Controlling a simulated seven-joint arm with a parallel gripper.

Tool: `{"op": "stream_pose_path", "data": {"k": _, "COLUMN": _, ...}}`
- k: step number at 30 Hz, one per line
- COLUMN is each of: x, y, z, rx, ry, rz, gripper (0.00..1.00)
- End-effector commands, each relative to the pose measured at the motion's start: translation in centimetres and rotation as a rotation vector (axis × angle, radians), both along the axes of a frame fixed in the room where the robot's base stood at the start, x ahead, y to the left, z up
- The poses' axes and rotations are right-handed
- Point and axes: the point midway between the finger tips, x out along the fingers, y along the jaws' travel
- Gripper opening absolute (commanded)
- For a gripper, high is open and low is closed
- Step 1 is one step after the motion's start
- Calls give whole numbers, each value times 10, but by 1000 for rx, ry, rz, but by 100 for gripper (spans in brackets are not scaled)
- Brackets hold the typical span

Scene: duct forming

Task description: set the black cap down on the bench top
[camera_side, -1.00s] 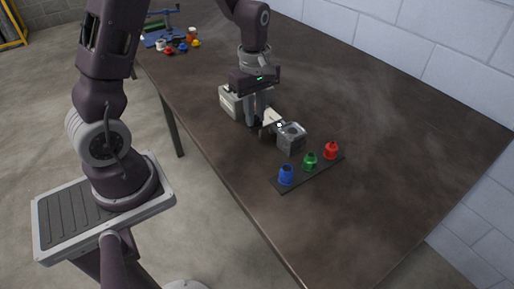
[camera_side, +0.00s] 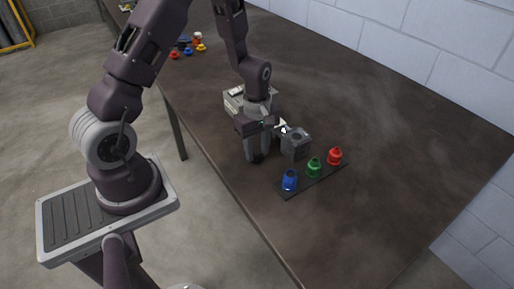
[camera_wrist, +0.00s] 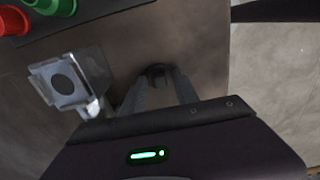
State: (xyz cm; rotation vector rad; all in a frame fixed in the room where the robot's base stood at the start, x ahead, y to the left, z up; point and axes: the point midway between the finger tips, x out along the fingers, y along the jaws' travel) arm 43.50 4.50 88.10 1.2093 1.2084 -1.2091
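My gripper (camera_side: 257,157) points down over the near part of the bench top, left of the grey block with a round hole in its top (camera_side: 296,143). The black cap (camera_wrist: 162,72) sits between my two fingertips (camera_wrist: 161,82) in the wrist view, and the fingers look closed on its sides. In the side view the cap shows only as a small dark shape at the fingertips, close to the bench top (camera_side: 375,185). I cannot tell whether it touches the surface.
A dark strip (camera_side: 326,174) holds blue (camera_side: 289,181), green (camera_side: 314,168) and red (camera_side: 335,156) pieces right of the block. A pale box (camera_side: 234,100) stands behind my gripper. Several small coloured parts lie at the far end. The bench's right side is clear.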

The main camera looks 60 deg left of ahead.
Motion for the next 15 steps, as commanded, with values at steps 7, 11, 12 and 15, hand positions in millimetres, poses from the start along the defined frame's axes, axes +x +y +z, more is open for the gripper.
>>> {"op": "stream_pose_path", "data": {"k": 7, "x": 0, "y": 0, "z": 0, "rx": 0, "ry": 0, "rz": 0, "gripper": 39}}
{"op": "stream_pose_path", "data": {"k": 11, "x": 1, "y": 0, "z": 5, "rx": 1, "ry": -2, "rz": 0, "gripper": 39}}
{"op": "stream_pose_path", "data": {"k": 12, "x": 1, "y": 0, "z": 10, "rx": 2, "ry": -3, "rz": 0, "gripper": 39}}
{"op": "stream_pose_path", "data": {"k": 15, "x": 2, "y": 0, "z": 28, "rx": 2, "ry": -6, "rz": 0, "gripper": 39}}
